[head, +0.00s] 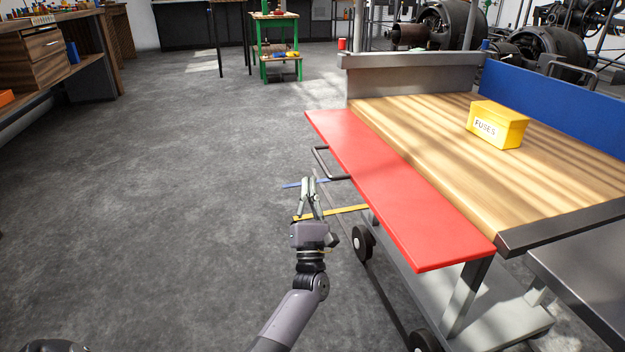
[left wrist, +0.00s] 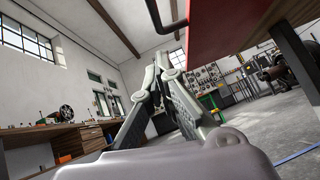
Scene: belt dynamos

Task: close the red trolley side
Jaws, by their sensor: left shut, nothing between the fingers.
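The red trolley side (head: 400,185) is folded outward and lies about level with the wooden trolley top (head: 450,150). A dark bar handle (head: 322,162) sticks out from beneath its outer edge. My left gripper (head: 309,181) is shut and empty, to the left of the red side and near the handle, apart from the panel. In the left wrist view the shut fingers (left wrist: 158,62) point up and forward, with the underside of the red side (left wrist: 232,30) at upper right. My right gripper is not in view.
A yellow fuses box (head: 497,125) stands on the trolley top. The blue side (head: 560,95) stands upright at the far edge. A trolley wheel (head: 363,243) is right of my left gripper. Open grey floor (head: 170,200) lies to the left.

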